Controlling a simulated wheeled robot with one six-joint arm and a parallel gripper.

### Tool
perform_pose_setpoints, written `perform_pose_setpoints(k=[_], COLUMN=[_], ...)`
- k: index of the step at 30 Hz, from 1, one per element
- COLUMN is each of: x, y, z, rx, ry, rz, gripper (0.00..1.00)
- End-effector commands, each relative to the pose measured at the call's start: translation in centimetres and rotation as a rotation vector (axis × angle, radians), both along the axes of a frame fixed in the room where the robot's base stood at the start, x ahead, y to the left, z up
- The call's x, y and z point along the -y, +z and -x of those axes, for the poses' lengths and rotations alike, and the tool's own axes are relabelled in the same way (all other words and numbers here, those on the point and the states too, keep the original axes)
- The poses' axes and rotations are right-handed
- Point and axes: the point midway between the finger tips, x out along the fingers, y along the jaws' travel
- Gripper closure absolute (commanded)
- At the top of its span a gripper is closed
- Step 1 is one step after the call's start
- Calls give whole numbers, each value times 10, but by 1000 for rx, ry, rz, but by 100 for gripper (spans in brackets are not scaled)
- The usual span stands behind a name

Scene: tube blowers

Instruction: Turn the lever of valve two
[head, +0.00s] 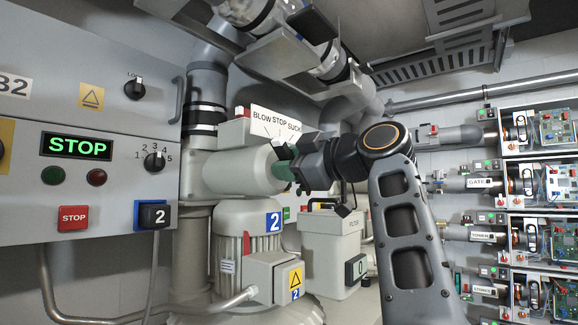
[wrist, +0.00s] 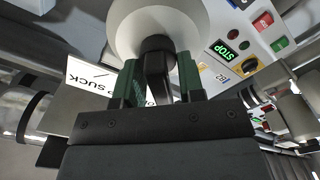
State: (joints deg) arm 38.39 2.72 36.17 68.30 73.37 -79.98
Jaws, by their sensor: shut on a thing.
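Valve two is a pale, rounded valve body (head: 232,172) above the blower motor marked 2 (head: 232,245) in the head view. Its white sign (head: 277,122) reads BLOW, STOP, SUCK. My gripper (head: 284,170) is at the right end of the valve body. In the wrist view, its green-padded fingers (wrist: 160,82) are on both sides of the black lever (wrist: 157,72) and shut on it. The lever comes from a dark hub on the round pale valve face (wrist: 150,20). In the head view the gripper mostly hides the lever, so its exact angle is unclear.
A control panel at left has a green display (head: 75,146) reading STOP, a red stop button (head: 73,218) and knobs. A grey filter box (head: 330,245) stands below my gripper. Pipes run overhead. Racks of open circuit boxes (head: 540,130) stand at right.

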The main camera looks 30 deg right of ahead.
Motion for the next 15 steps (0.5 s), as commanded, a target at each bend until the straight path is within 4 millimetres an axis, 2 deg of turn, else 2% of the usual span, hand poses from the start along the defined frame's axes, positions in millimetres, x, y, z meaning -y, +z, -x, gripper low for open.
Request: perform_pose_setpoints(k=[14, 15], x=[0, 0], y=[-1, -1], z=[0, 0], rx=[4, 4], ry=[0, 0], rz=[12, 12], gripper=[88, 62])
